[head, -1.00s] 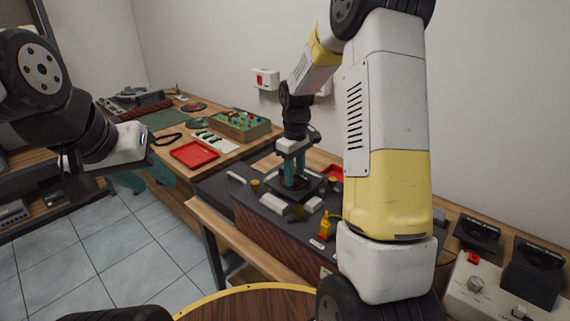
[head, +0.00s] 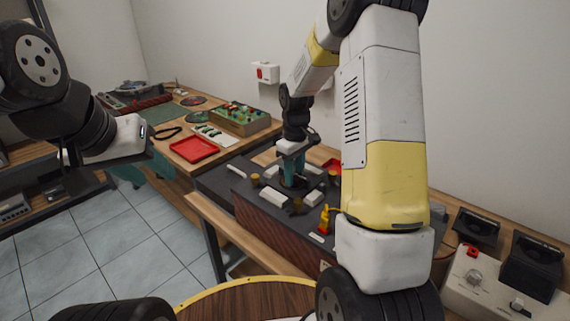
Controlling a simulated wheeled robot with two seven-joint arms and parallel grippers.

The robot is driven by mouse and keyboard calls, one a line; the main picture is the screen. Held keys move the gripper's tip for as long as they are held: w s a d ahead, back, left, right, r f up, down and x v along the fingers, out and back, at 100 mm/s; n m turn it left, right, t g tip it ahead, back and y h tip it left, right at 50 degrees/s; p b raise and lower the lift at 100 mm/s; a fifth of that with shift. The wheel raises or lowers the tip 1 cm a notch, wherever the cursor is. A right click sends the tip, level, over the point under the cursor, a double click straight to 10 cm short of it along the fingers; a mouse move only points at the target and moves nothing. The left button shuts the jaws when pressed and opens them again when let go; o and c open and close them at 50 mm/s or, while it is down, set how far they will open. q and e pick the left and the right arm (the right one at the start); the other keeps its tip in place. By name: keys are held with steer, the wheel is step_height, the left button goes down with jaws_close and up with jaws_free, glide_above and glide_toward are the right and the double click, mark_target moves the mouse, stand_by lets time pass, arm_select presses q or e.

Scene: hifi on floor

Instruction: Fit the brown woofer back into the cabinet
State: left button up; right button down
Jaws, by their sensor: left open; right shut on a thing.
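The cabinet (head: 270,222) lies on the bench with its dark face up and a wood-grain side toward me. My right gripper (head: 293,182) points down at the round opening in that face, its teal fingers shut on the woofer. The woofer (head: 287,187) shows only as a dark brownish patch at the fingertips; most of it is hidden. I cannot tell whether it is fully seated. My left gripper (head: 143,172) is open and empty at the left, over the floor in front of the far bench, away from the cabinet.
White blocks (head: 273,197) and brass-coloured posts (head: 298,206) stand around the opening. A small yellow and red bottle-like item (head: 326,219) is at the cabinet's near edge. A red tray (head: 194,150) and a green circuit box (head: 240,119) lie on the far bench. A round wooden tabletop (head: 250,300) is in front.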

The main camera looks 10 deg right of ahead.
steer(key=c, duration=0.9)
jaws_free()
steer(key=shift+r, duration=3.95)
step_height(320, 180, up, 8)
